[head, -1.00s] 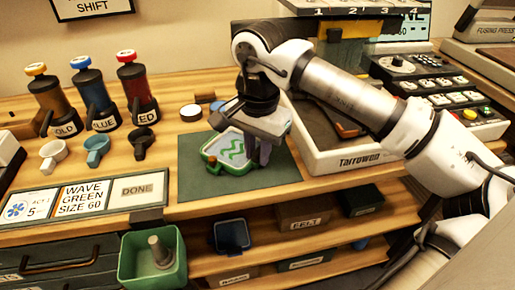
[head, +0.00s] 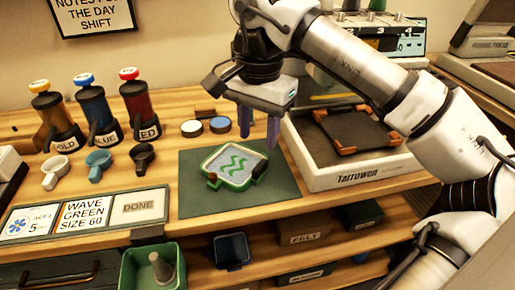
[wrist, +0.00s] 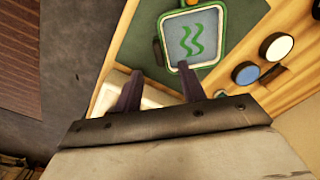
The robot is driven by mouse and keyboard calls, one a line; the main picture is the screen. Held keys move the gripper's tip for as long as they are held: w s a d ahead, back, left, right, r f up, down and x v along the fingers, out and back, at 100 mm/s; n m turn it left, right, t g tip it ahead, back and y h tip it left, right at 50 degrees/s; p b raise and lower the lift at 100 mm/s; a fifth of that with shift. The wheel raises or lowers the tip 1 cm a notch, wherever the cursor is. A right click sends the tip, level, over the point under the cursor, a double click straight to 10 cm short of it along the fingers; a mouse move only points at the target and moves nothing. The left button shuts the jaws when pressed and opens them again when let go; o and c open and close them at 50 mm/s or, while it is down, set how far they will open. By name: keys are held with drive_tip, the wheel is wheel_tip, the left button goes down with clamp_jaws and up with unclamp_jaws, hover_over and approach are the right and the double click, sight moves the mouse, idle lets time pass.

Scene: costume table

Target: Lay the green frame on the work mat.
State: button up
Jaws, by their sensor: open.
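The green frame (head: 231,168) lies on the dark green work mat (head: 202,202), near its middle. Its pale panel carries a green wave, and small dark blocks sit at its edge. It also shows in the wrist view (wrist: 193,38). My gripper (head: 258,128) is open and empty, raised above the far right part of the mat, up and right of the frame. In the wrist view my two fingers (wrist: 158,85) are spread, with one fingertip overlapping the frame's near edge in the picture; the head view shows them apart.
The white Tarrowon tray (head: 350,178) stands right of the mat. Gold, blue and red bottles (head: 92,112) and small cups (head: 99,160) are at the left. Two round pads (head: 219,125) lie behind the mat. A green bin (head: 152,272) is below the front edge.

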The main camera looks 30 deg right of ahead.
drive_tip(key=shift+r, duration=1.45)
